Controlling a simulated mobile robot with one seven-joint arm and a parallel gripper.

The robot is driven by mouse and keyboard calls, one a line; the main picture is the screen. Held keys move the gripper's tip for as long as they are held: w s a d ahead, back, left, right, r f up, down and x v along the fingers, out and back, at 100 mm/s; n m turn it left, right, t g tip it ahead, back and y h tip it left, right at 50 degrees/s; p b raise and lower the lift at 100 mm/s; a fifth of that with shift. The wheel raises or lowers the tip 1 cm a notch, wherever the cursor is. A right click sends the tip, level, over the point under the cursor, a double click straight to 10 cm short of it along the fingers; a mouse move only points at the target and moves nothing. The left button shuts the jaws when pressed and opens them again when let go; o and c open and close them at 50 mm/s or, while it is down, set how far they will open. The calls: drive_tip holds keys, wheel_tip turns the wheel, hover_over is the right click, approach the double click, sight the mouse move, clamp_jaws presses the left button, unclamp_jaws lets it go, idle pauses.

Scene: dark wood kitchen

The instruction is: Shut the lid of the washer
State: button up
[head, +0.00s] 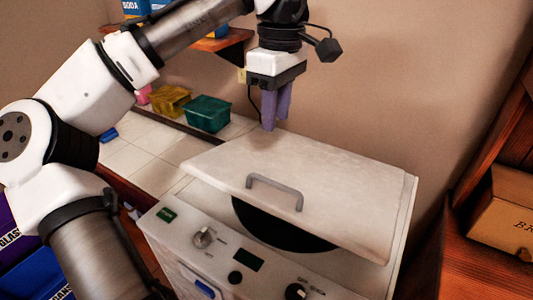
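The washer (210,262) stands in the middle front, with knobs and a small display on its front panel. Its white lid (320,180) has a grey handle (274,191) and is tilted partly open. A dark opening (275,228) shows under the lid's front edge. My gripper (270,122) points down above the lid's back left part, near its far edge. Its two purple fingers look close together, with nothing seen between them. I cannot tell whether the fingertips touch the lid.
A tiled counter (140,160) on the left carries a green basket (208,114) and a yellow basket (169,101). A shelf (228,42) hangs on the wall behind my arm. A cardboard box (505,215) sits on wooden shelving at the right, close to the washer.

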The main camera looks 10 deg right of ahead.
sight(272, 181)
drive_tip(key=f, duration=0.9)
drive_tip(key=f+p, duration=0.1)
drive_tip(key=f, duration=0.3)
drive_tip(key=shift+s+a+f, duration=0.35)
clamp_jaws()
